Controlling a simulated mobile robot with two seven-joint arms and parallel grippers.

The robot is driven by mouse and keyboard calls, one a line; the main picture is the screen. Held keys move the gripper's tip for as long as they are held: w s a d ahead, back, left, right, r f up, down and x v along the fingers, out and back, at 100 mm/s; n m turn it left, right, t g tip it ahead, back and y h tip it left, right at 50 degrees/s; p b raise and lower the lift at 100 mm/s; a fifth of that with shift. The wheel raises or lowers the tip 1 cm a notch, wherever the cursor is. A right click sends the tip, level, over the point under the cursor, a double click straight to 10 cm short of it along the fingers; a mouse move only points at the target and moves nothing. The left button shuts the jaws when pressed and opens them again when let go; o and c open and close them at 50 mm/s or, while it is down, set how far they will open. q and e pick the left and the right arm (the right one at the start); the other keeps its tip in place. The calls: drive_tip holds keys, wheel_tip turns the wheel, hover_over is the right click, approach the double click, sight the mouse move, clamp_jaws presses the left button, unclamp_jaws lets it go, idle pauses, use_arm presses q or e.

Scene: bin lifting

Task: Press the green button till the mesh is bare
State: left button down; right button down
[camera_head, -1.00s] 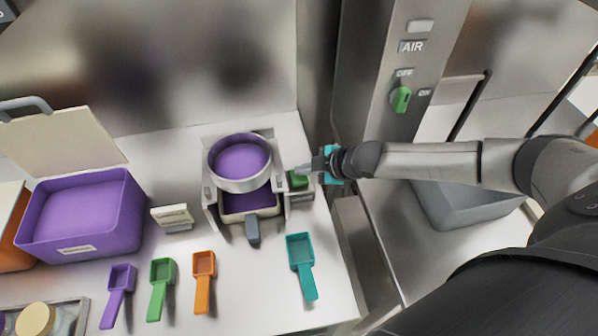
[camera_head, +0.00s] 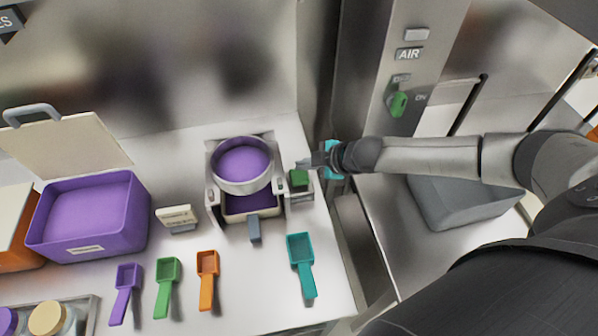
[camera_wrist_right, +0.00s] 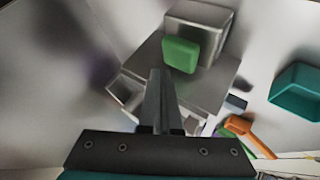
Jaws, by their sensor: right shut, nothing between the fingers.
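The sieve machine stands on the white counter with a round metal sieve (camera_head: 243,184) on top. Purple powder (camera_head: 242,158) covers the mesh inside the ring. Below it, a tray (camera_head: 255,214) with a grey handle holds purple powder too. The green button (camera_head: 298,178) sits on a small metal box at the machine's right side. It also shows in the right wrist view (camera_wrist_right: 180,55). My right gripper (camera_head: 304,164) is shut and empty, its tips close by the button on its far side; contact cannot be made out. My left gripper is out of view.
Purple, green and orange scoops lie in front, and a teal scoop (camera_head: 301,262) lies front right. An open purple bin (camera_head: 90,246) and a small label stand (camera_head: 176,220) are at the left. A steel column with an AIR switch (camera_head: 398,103) rises behind my right arm.

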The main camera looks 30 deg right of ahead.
sight(304, 177)
wheel_tip(304, 177, up, 4)
drive_tip(key=p, duration=0.3)
drive_tip(key=shift+r+p, duration=0.25)
drive_tip(key=shift+p, duration=0.15)
drive_tip(key=shift+f, duration=0.1)
idle(0.3)
